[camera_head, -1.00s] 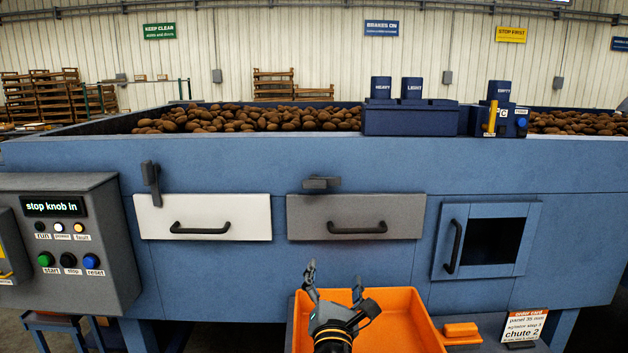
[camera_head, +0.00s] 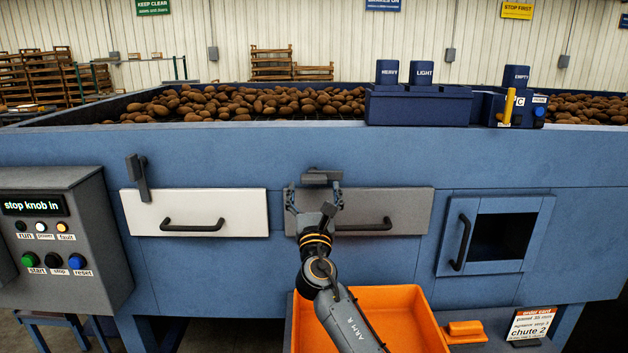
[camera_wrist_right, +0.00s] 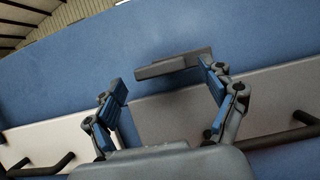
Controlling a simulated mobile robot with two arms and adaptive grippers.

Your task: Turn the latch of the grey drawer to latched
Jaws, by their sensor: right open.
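The grey drawer (camera_head: 408,207) is closed flush in the blue panel, left of the hatch, with a black bar handle (camera_head: 365,227). Its dark latch (camera_head: 321,177) sits at its top edge with its bar lying sideways. My right gripper (camera_head: 314,190) is open in front of the drawer, just below the latch, and partly covers the drawer and the handle's left end. In the right wrist view the latch (camera_wrist_right: 170,66) lies between and ahead of the open fingers (camera_wrist_right: 163,87). Its right end is near one fingertip; contact is unclear. My left gripper is out of view.
A white drawer (camera_head: 245,206) with an upright latch (camera_head: 138,178) is to the left. A control box (camera_head: 65,235) stands further left. A blue hatch (camera_head: 543,225) is to the right. An orange tray (camera_head: 425,320) lies below my right arm.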

